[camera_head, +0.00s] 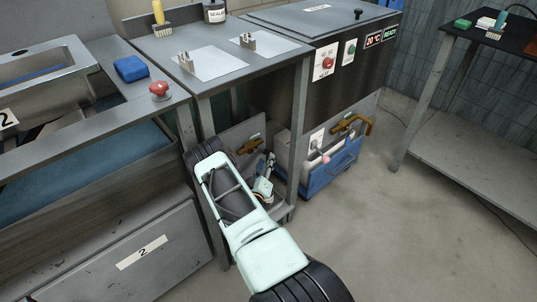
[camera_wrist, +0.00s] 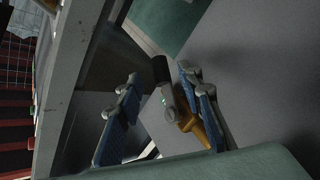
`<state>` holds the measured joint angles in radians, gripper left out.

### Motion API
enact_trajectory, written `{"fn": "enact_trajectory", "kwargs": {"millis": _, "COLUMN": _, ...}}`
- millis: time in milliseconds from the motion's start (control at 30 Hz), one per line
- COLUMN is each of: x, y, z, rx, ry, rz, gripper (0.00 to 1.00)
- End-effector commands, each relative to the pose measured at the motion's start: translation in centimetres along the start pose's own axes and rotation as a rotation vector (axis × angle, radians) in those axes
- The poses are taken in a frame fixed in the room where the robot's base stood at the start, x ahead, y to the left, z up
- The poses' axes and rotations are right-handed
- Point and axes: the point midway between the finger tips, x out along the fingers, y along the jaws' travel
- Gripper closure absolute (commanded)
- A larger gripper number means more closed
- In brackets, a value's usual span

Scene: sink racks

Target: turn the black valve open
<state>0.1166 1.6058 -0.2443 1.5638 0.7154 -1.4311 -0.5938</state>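In the wrist view the valve's black handle tip (camera_wrist: 161,69) sits on a grey lever that runs down to a brass body (camera_wrist: 188,122). My gripper (camera_wrist: 160,103) is open, with one blue-padded finger on each side of the lever. The left finger stands clear of the lever; the right finger overlaps the brass body in the picture, and I cannot tell whether it touches. In the head view my gripper (camera_head: 267,170) is low under the table, just right of a brass valve body (camera_head: 250,146) on a grey panel. The black handle is not clear there.
The floor (camera_head: 390,230) at right is clear.

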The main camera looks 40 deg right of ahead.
Motion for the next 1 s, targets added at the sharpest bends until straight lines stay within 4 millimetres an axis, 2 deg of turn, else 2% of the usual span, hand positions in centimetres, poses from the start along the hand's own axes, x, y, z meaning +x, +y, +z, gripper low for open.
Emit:
{"fn": "enact_trajectory", "kwargs": {"millis": 100, "x": 2.4, "y": -0.1, "z": 0.2, "rx": 0.002, "ry": 0.000, "rz": 0.003, "gripper": 0.66}}
{"fn": "enact_trajectory", "kwargs": {"millis": 300, "x": 5.1, "y": -0.1, "z": 0.1, "rx": 0.000, "ry": 0.000, "rz": 0.002, "gripper": 0.66}}
{"fn": "enact_trajectory", "kwargs": {"millis": 467, "x": 5.9, "y": 0.0, "z": 0.0, "rx": 0.000, "ry": 0.000, "rz": 0.001, "gripper": 0.66}}
{"fn": "enact_trajectory", "kwargs": {"millis": 700, "x": 6.0, "y": 0.0, "z": 0.0, "rx": -0.001, "ry": -0.001, "rz": 0.000, "gripper": 0.66}}
{"fn": "enact_trajectory", "kwargs": {"millis": 767, "x": 6.0, "y": 0.0, "z": 0.0, "rx": -0.001, "ry": -0.001, "rz": 0.000, "gripper": 0.70}}
{"fn": "enact_trajectory", "kwargs": {"millis": 1000, "x": 6.0, "y": 0.0, "z": 0.0, "rx": -0.001, "ry": -0.001, "rz": 0.000, "gripper": 0.97}}
